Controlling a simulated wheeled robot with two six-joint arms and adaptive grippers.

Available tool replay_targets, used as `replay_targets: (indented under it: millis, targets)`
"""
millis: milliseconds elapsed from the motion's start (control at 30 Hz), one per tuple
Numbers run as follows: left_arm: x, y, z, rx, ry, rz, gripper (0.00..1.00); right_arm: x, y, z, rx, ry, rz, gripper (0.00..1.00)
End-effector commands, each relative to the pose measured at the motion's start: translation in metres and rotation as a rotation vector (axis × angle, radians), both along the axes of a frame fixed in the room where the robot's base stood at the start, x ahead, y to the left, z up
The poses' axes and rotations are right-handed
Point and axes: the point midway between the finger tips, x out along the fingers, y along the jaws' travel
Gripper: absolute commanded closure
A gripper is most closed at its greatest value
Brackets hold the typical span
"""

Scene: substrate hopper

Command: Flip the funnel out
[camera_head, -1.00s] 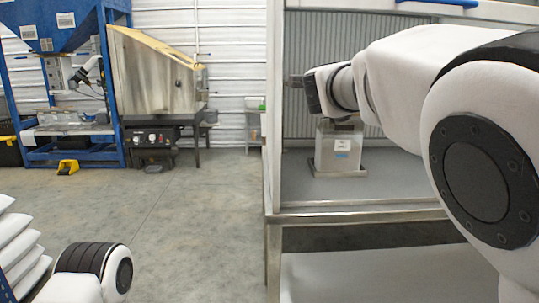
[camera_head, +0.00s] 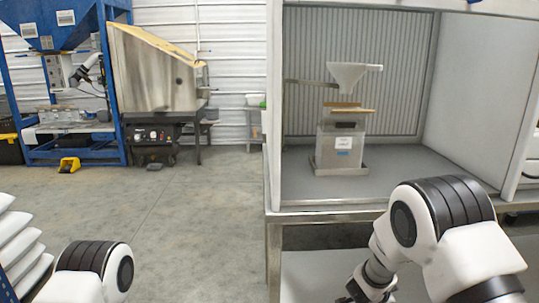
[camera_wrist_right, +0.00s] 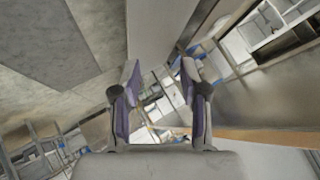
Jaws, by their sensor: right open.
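A thin bar (camera_head: 310,83) reaches the funnel from the left. A flat tan piece (camera_head: 350,109) lies between funnel and container. My right gripper (camera_head: 362,292) is low in front of the bench, below its front edge and well apart from the funnel. In the right wrist view the gripper (camera_wrist_right: 161,76) is open and empty. My left gripper is out of frame; only part of that arm shows.
The bench's metal front edge (camera_head: 390,206) lies between my right arm and the funnel. The bench floor is clear around the container's tray (camera_head: 318,168). White sacks (camera_head: 20,245) are stacked at the left. A blue hopper frame (camera_head: 112,95) stands far back.

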Motion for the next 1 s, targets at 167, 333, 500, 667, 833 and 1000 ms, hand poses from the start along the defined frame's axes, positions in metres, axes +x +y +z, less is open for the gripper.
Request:
replay_targets:
  millis: [167, 333, 500, 667, 833, 1000]
  targets:
    - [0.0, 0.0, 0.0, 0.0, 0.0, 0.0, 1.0, -0.117, -0.019, -0.119, -0.079, 0.372, 0.216, 0.56]
    - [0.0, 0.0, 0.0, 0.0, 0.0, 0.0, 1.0, -0.24, -0.016, -0.184, -0.079, 0.686, 0.512, 0.56]
    - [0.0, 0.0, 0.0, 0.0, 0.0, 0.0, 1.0, -0.339, 0.005, -0.2, -0.012, 0.884, 0.83, 0.56]
    - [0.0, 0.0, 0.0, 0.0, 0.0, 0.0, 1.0, -0.401, 0.043, -0.183, 0.064, 0.945, 1.203, 0.56]
    - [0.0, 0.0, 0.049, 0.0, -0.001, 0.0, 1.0, -0.401, 0.054, -0.132, 0.049, 0.917, 1.338, 0.56]
    - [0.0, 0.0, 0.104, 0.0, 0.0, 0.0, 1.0, -0.401, 0.054, -0.078, 0.048, 0.918, 1.336, 0.56]
